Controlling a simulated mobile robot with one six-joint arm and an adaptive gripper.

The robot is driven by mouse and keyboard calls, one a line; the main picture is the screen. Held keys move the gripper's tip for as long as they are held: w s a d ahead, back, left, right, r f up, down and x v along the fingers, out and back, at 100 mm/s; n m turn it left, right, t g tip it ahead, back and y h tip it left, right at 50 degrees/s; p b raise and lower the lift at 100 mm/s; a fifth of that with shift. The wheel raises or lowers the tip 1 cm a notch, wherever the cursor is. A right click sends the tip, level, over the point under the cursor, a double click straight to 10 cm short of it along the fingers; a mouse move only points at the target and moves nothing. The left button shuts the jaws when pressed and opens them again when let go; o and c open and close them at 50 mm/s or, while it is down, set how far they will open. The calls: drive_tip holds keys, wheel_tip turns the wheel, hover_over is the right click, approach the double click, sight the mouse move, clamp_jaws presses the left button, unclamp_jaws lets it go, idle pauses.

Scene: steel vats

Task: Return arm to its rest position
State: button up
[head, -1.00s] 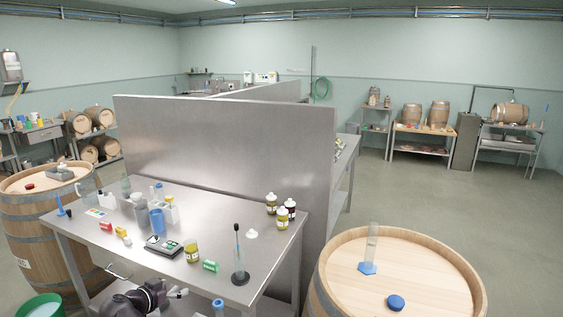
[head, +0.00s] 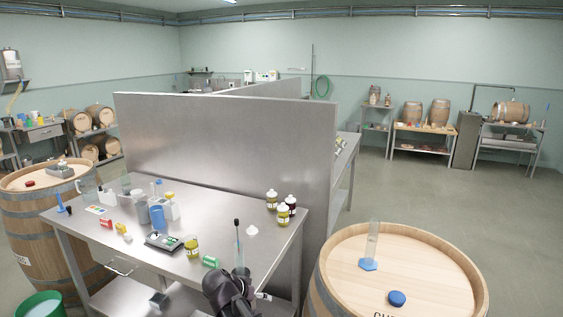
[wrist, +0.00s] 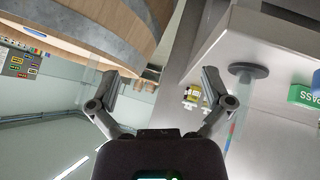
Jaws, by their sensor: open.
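My gripper (head: 264,296) is at the bottom of the head view, by the front right corner of the steel table (head: 130,232), with my dark arm behind it. Its fingers point right, toward the gap between table and barrel. In the wrist view my gripper (wrist: 160,84) is open, its two fingers spread wide with nothing between them. That view is turned over; it shows the barrel (wrist: 125,30) at upper left and the table edge (wrist: 225,25) at upper right.
A stand with a black base (wrist: 248,70) and a green box (head: 211,261) are near my arm on the table. The right barrel (head: 345,285) holds a glass cylinder (head: 372,240) and a blue cap (head: 397,298). A steel partition (head: 220,145) rises behind the table. Open floor (head: 480,205) lies right.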

drive_tip(key=s+d+f+n+g+y, duration=0.1)
drive_tip(key=s+d+f+g+y, duration=0.1)
drive_tip(key=d, duration=0.6)
drive_tip(key=s+d+f+n+g+y+b, duration=0.1)
drive_tip(key=s+d+f+g+y, duration=0.1)
drive_tip(key=s+d, duration=0.3)
drive_tip(key=s+d+f+n+g+y+b, duration=0.1)
drive_tip(key=s+d+f+g+y, duration=0.1)
drive_tip(key=d, duration=0.9)
drive_tip(key=shift+s+f, duration=0.65)
drive_tip(key=shift+s, duration=0.6)
drive_tip(key=shift+d, duration=0.1)
